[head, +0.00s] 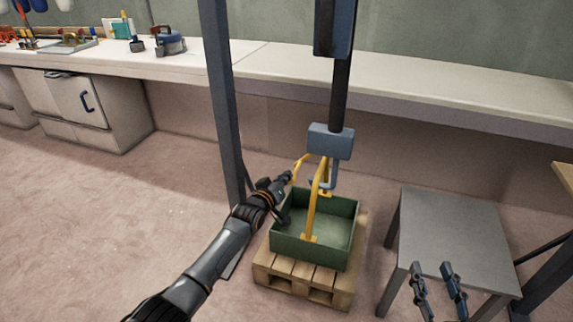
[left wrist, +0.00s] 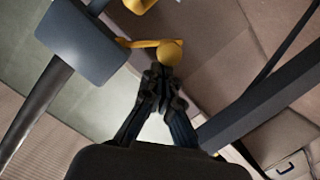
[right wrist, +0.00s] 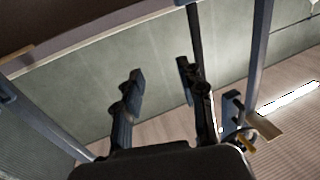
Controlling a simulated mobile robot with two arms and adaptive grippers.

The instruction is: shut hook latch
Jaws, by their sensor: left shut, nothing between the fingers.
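The grey-blue hook block (head: 331,141) hangs from a dark rod, with a grey hook (head: 333,178) below it. A yellow lever (head: 302,160) reaches out left from the block; the left wrist view shows its round yellow end (left wrist: 169,52). My left gripper (head: 287,178) is shut and empty, its tips at or just beside that round end; contact is unclear. A yellow bail (head: 314,205) rises from the green crate (head: 312,257) to the hook; whether the hook holds it is unclear. The latch gap is too small to judge. My right gripper (head: 433,268) is open and empty.
The crate stands on a wooden pallet (head: 305,291). A grey post (head: 221,100) stands left of the hoist. A grey table (head: 455,225) is at the right, below my right gripper. A long white workbench (head: 420,83) runs behind. Floor at the left is clear.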

